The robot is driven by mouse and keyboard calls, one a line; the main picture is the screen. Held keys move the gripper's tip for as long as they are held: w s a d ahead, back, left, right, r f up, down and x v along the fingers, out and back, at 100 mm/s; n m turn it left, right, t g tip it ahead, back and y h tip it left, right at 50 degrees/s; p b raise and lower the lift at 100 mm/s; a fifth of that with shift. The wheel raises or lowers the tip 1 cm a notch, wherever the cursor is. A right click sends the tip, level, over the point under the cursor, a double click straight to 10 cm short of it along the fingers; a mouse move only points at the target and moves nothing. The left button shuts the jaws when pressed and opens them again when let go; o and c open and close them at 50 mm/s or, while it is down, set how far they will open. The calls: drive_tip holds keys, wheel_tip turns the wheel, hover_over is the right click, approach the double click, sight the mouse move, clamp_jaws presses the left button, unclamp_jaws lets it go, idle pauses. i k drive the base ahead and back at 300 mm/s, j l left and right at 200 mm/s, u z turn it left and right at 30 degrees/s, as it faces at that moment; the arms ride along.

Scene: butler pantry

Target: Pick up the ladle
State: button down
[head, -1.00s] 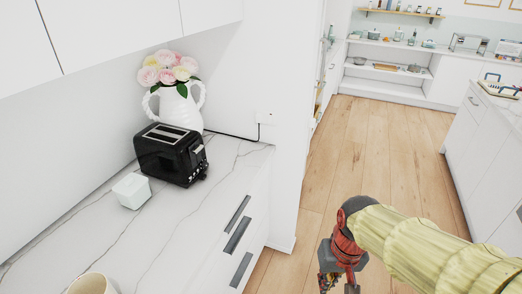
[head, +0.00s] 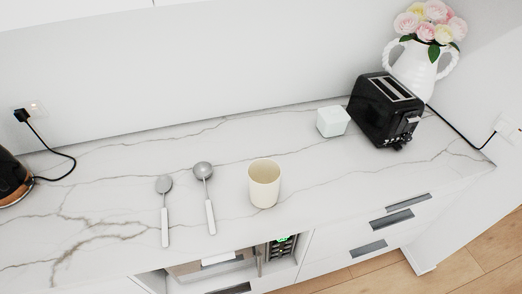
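Two utensils lie side by side on the marble counter in the head view, each with a grey metal head toward the wall and a white handle toward the front edge. The right one, with a rounder, deeper bowl, looks like the ladle (head: 204,183). The left one looks like a flatter spoon (head: 165,210). They lie apart, with a strip of bare counter between them. My gripper is not in view.
A cream cup (head: 264,186) stands to the right of the ladle. Further right are a white box (head: 333,121), a black toaster (head: 387,112) and a white flower vase (head: 414,72). A dark kettle (head: 12,178) is at the left edge. Drawers and an appliance (head: 283,247) sit below the counter.

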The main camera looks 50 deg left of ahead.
sight(201, 170)
drive_tip(key=u, duration=2.55)
